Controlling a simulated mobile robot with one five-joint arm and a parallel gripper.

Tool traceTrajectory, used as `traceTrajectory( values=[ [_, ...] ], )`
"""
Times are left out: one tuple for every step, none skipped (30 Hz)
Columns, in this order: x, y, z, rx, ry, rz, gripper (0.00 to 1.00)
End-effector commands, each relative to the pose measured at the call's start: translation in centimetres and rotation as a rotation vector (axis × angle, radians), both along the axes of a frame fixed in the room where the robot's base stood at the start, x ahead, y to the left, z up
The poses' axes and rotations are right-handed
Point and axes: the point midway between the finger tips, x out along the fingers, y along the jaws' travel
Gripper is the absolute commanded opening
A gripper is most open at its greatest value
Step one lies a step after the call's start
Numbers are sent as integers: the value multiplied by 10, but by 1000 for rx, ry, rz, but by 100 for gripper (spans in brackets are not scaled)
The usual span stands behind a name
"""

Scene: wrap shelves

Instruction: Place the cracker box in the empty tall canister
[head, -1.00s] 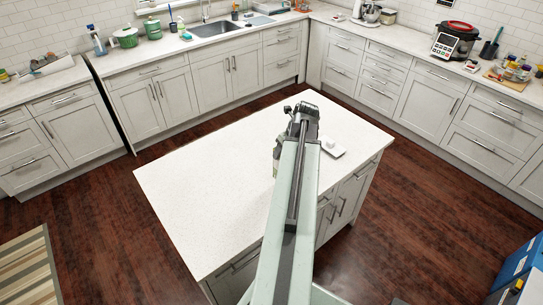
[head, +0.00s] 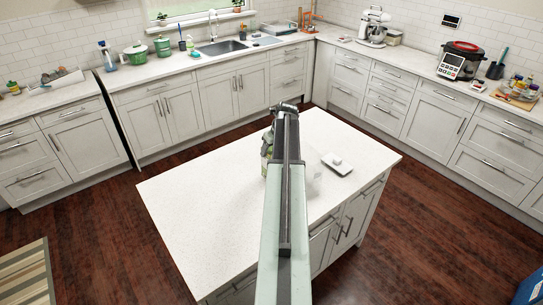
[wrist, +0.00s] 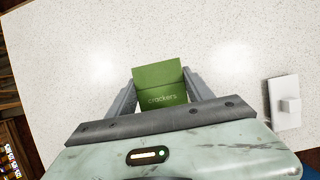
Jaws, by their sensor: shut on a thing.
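The cracker box (wrist: 162,98) is green with the word "crackers" on it. In the wrist view it sits between the two fingers of my gripper (wrist: 160,82), which is shut on it. The box is over the white speckled island top; its lower part is hidden. In the head view my arm covers most of the gripper area. A partly hidden greenish object (head: 266,150) shows just left of the arm; I cannot tell if it is the box. A pale, see-through shape (head: 312,172) stands right of the arm, perhaps a clear canister. I cannot tell whether it is empty.
The island's left side is clear. Counters behind hold pots, a sink, a mixer (head: 373,28) and a pressure cooker (head: 461,60).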

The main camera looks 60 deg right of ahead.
Motion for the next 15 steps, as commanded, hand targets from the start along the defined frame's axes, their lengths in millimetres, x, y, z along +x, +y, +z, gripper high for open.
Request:
traceTrajectory(
  values=[
    [0,0,-20,0,0,0,0],
    [0,0,-23,0,-1,0,0],
    [0,0,-23,0,-1,0,0],
    [0,0,-22,0,-1,0,0],
    [0,0,-21,0,-1,0,0],
    [0,0,-19,0,-1,0,0],
    [-1,0,-18,0,-1,0,0],
    [-1,0,-18,0,-1,0,0],
    [-1,0,-18,0,-1,0,0],
    [-1,0,-19,0,-1,0,0],
    [-1,0,-20,0,-1,0,0],
    [-1,0,-22,0,-1,0,0],
    [-1,0,-23,0,-1,0,0],
    [-1,0,-23,0,0,0,62],
    [-1,0,-22,0,0,0,74]
  ],
)
